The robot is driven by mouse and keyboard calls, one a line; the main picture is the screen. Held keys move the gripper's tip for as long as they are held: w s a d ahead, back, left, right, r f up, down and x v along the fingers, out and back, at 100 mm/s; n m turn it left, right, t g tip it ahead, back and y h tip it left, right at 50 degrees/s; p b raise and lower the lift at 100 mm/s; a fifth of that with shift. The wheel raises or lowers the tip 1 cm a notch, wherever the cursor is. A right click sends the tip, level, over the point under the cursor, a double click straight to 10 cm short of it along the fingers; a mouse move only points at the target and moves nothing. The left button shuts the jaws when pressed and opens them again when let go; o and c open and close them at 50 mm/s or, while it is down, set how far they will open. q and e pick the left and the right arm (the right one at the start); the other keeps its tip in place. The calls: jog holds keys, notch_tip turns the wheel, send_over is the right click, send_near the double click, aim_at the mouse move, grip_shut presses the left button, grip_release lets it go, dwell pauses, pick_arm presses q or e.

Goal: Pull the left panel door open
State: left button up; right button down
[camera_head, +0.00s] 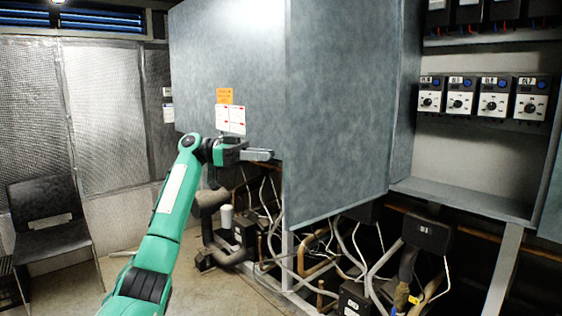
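A large grey panel door (335,110) stands swung out toward me at an angle to the rack front, to the left of an open bay. Its near vertical edge is on the left and its lower edge hangs over pipes. My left gripper (262,155) is just left of that near edge, by the lower edge of a grey panel with stickers (225,60). Its grey fingers point right and overlap in view, so their gap and any contact with the door are unclear. My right gripper is not in view.
The open bay holds several dial controllers (480,98) above a shelf (465,198). Compressors, pipes and cables (350,250) crowd the space below. A dark chair (50,220) stands at the left by a mesh wall. Some floor (215,285) is clear near my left arm.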

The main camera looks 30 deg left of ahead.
pick_arm(q)
jog(key=v, duration=0.6)
jog(key=shift+a+b, duration=0.3)
jog(key=shift+a, duration=0.1)
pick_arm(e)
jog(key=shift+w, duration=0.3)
pick_arm(q)
jog(key=shift+s, duration=0.15)
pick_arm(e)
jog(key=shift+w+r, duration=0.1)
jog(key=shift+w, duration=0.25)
